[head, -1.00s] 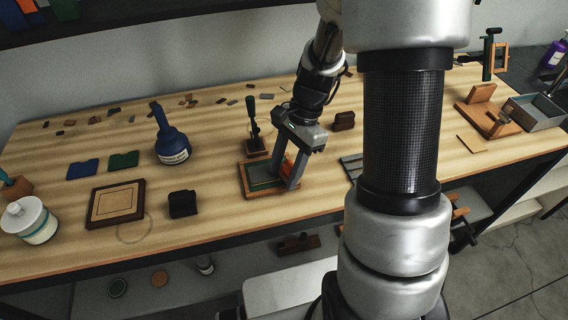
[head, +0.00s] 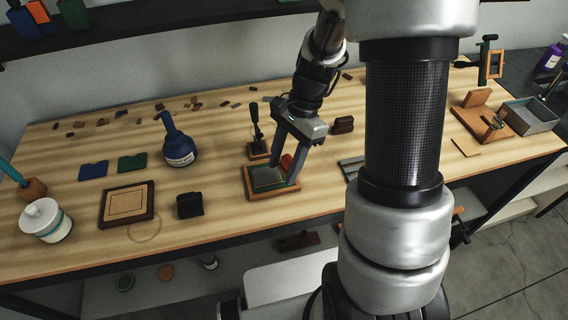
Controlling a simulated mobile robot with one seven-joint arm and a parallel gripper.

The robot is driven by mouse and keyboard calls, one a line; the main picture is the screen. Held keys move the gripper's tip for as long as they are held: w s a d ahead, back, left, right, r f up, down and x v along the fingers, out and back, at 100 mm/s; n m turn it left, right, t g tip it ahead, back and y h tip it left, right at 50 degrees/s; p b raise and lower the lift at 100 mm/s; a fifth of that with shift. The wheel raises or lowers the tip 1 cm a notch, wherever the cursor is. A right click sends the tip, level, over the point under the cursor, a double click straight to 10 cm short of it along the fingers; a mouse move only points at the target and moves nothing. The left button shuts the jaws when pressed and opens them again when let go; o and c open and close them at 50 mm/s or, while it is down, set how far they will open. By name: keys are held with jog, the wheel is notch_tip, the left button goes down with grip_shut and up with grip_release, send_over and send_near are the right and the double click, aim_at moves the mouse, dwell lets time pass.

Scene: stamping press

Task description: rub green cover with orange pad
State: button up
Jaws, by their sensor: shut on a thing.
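The green cover (head: 266,179) is a dark grey-green flat panel with a brighter green edge. It lies in a shallow wooden frame (head: 258,197) near the front edge of the bench. My gripper (head: 283,171) points down over the right part of the frame. It is shut on the orange pad (head: 287,161), which shows as a small red-orange patch between the fingers. The fingers hide most of the pad and part of the cover. I cannot tell whether the pad touches the cover.
A dark upright lever (head: 256,137) stands just behind the frame. A blue bottle (head: 178,145), a black block (head: 190,205) and a brown framed board (head: 127,204) stand to the left. A dark brown block (head: 342,125) is at the right. Small scraps lie along the back.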

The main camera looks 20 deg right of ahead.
aim_at(283, 158)
jog(key=shift+w+d+r, duration=0.1)
jog(key=shift+r, duration=0.15)
notch_tip(283, 158, up, 3)
jog(key=p, duration=0.2)
jog(key=shift+p, duration=0.35)
dwell(0.5)
jog(key=shift+w+f+n+h, duration=0.2)
jog(key=shift+w+n+h, duration=0.15)
jog(key=shift+n, duration=0.75)
jog(key=w+n+h, duration=0.1)
jog(key=n, duration=0.2)
jog(key=w+d+n+g+h, duration=0.1)
jog(key=w+n, duration=0.1)
jog(key=n, duration=0.2)
jog(key=w+f+n+g+h, duration=0.1)
jog(key=w+n, duration=0.1)
jog(key=n, duration=0.2)
jog(key=shift+d, duration=0.15)
